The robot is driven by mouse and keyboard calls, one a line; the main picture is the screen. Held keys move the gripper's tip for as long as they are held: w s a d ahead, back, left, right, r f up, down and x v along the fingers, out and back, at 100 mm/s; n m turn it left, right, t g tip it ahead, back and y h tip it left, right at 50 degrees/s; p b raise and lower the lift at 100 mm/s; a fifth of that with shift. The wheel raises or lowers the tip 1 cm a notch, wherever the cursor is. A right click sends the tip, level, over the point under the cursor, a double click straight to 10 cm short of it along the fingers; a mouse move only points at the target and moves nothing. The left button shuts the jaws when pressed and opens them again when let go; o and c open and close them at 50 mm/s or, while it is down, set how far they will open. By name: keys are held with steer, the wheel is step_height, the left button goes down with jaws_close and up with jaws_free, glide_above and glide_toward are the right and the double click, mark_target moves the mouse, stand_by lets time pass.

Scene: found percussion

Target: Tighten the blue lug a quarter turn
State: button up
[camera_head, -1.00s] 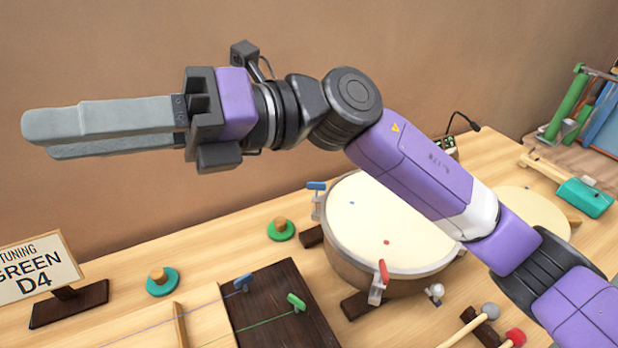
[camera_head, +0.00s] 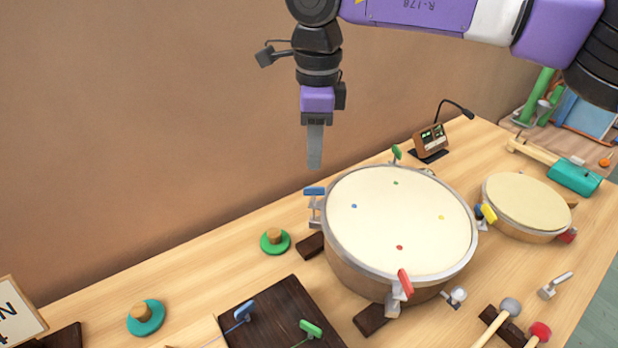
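The blue lug (camera_head: 314,191) sits on the left rim of the large drum (camera_head: 350,268), beside a blue dot on the drumhead. Its blue handle lies roughly level across the top of a metal bracket. My gripper (camera_head: 315,165) points straight down above the blue lug, apart from it by a small gap in the picture. The fingers are seen edge-on, one behind the other, so their opening does not show. Another blue peg (camera_head: 243,311) is on a dark wooden board at the lower left, away from the drum.
The drum also carries a green lug (camera_head: 397,152) at the back and a red lug (camera_head: 405,282) at the front. A smaller drum (camera_head: 527,204) and a tuner (camera_head: 431,140) stand to the right. Mallets (camera_head: 497,321) lie in front. The wall is behind.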

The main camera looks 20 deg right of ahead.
mark_target(316, 187)
steer(key=shift+s+d+f, duration=0.1)
steer(key=shift+s+d, duration=0.1)
steer(key=shift+d, duration=0.05)
steer(key=shift+f, duration=3.85)
steer(key=shift+a, duration=0.1)
jaws_close()
